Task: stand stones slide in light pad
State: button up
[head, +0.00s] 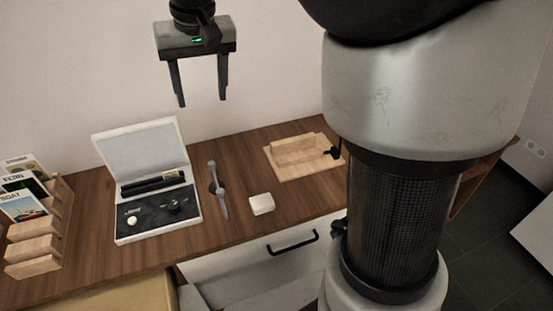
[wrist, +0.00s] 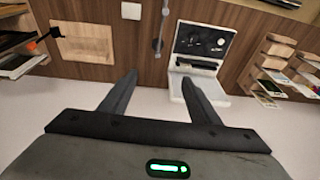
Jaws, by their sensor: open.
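Picture cards stand in a stepped wooden rack (head: 35,250) at the far left of the table. The front card (head: 22,206) reads BOAT and the one behind it (head: 22,182) reads FERN. The rearmost card (head: 20,163) has a partly hidden label that may be STONES. An open white case (head: 140,150) with a pale upright panel and black control deck stands right of the rack; I cannot tell whether it is the light pad. My gripper (head: 202,101) is open and empty, high above the table behind the case. Its fingers also show in the wrist view (wrist: 159,78).
A dark-grey tool (head: 218,190) and a small white box (head: 261,204) lie right of the case. A wooden board (head: 300,170) with a raised block and a black fitting lies farther right. The wooden tabletop (head: 240,240) has bare patches between them. A drawer handle (head: 292,243) is below the front edge.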

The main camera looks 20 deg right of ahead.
jog(key=s+d+f+t, duration=0.1)
jog(key=s+d, duration=0.3)
jog(key=s, duration=0.7)
jog(key=s+d+f+t, duration=0.1)
jog(key=s+d, duration=0.3)
jog(key=s, duration=0.7)
jog(key=shift+f+t+h, duration=0.3)
jog(key=shift+f+t, duration=0.1)
jog(key=shift+f, duration=0.1)
